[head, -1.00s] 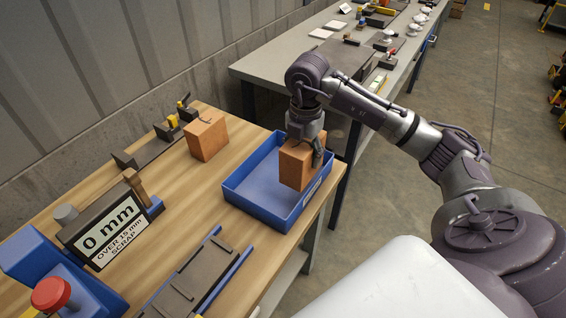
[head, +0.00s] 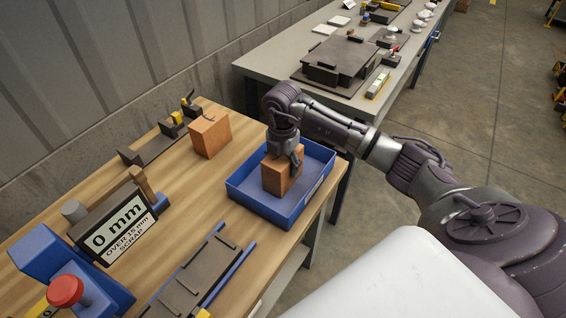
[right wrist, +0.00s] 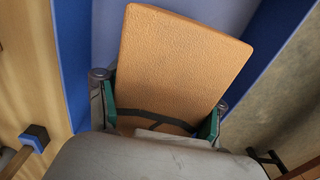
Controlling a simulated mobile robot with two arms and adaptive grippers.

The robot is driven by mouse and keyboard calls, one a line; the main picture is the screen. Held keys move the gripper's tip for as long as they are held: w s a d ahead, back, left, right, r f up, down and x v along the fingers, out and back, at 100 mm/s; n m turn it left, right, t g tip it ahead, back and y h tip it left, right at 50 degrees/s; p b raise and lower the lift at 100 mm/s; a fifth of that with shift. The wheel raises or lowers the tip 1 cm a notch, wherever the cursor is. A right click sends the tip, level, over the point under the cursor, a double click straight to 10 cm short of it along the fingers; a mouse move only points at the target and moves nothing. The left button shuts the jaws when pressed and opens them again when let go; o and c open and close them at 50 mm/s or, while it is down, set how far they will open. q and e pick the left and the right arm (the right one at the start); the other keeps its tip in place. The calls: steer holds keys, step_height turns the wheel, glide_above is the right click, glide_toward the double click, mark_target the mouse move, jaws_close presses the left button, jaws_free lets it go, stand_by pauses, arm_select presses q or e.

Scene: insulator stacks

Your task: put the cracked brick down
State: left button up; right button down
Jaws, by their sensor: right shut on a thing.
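My right gripper (head: 285,153) is shut on an orange-brown brick (head: 276,178) inside the blue tray (head: 262,206). In the right wrist view the brick (right wrist: 180,70) sits upright between the two finger pads (right wrist: 160,118), with the blue tray wall (right wrist: 72,60) beside it. Whether the brick's underside touches the tray floor is hidden. A second brick (head: 210,136), with a dark crack-like line at its top, stands on the wooden table (head: 185,195) left of the tray. My left gripper is not in view.
A display reading 0 mm (head: 115,228) and a red button (head: 65,290) stand at the table's left. A dark fixture with blue rails (head: 195,275) lies in front of the tray. A grey bench (head: 270,68) with several parts stands behind.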

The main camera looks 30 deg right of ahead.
steer(key=shift+c, duration=0.8)
jaws_free()
steer(key=shift+f, duration=0.1)
steer(key=shift+r, duration=0.6)
step_height(320, 180, up, 11)
steer(key=b, duration=0.2)
